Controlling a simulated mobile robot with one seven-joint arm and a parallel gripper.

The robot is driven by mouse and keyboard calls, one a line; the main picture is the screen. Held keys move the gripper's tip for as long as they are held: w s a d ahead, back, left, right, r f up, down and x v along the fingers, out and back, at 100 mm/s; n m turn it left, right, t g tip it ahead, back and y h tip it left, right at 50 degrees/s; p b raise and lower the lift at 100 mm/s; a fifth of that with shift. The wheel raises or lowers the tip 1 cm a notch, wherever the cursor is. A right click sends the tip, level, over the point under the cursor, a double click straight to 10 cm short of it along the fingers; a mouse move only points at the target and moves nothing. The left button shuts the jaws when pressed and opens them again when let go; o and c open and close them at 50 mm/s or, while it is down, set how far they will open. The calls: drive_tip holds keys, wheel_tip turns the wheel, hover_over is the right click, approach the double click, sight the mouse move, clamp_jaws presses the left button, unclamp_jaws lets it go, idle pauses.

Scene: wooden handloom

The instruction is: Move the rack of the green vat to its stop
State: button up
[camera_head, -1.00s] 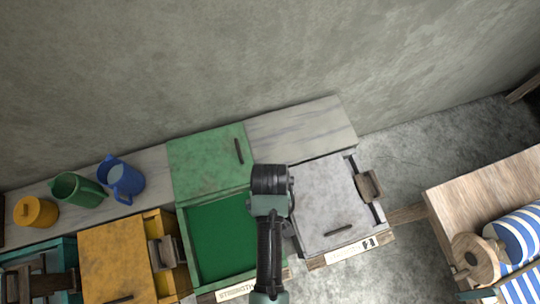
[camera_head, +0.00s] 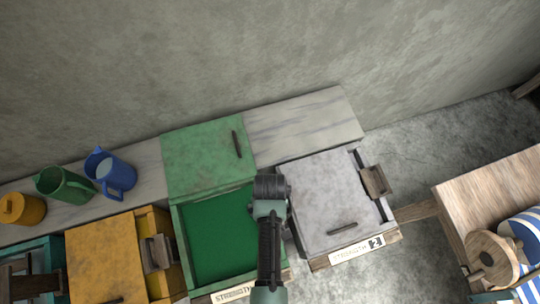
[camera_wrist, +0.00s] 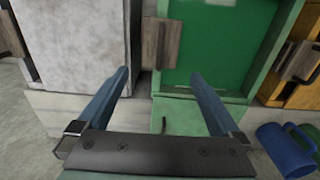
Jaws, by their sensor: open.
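The green vat (camera_head: 222,240) stands open in the head view, with green liquid or a green floor inside. It also shows in the wrist view (camera_wrist: 218,45). A wooden block (camera_wrist: 160,42), apparently its rack handle, sits at the vat's edge on the grey vat's side; my arm hides it in the head view. My gripper (camera_wrist: 161,78) is open, with its two blue fingers apart. In the wrist picture the block appears between and beyond the fingertips, and no contact shows. The fingertips are hidden in the head view.
A closed grey vat (camera_head: 328,200) and a yellow vat (camera_head: 105,260) flank the green one, each with a wooden handle. The green lid (camera_head: 205,160) lies on the marble shelf (camera_head: 305,125). A blue jug (camera_head: 112,175) and green jug (camera_head: 65,187) stand left.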

wheel_tip(320, 180, down, 14)
drive_tip(key=b, duration=0.9)
drive_tip(key=shift+r, duration=0.15)
drive_tip(key=shift+f+b, duration=0.2)
drive_tip(key=shift+b, duration=0.15)
clamp_jaws()
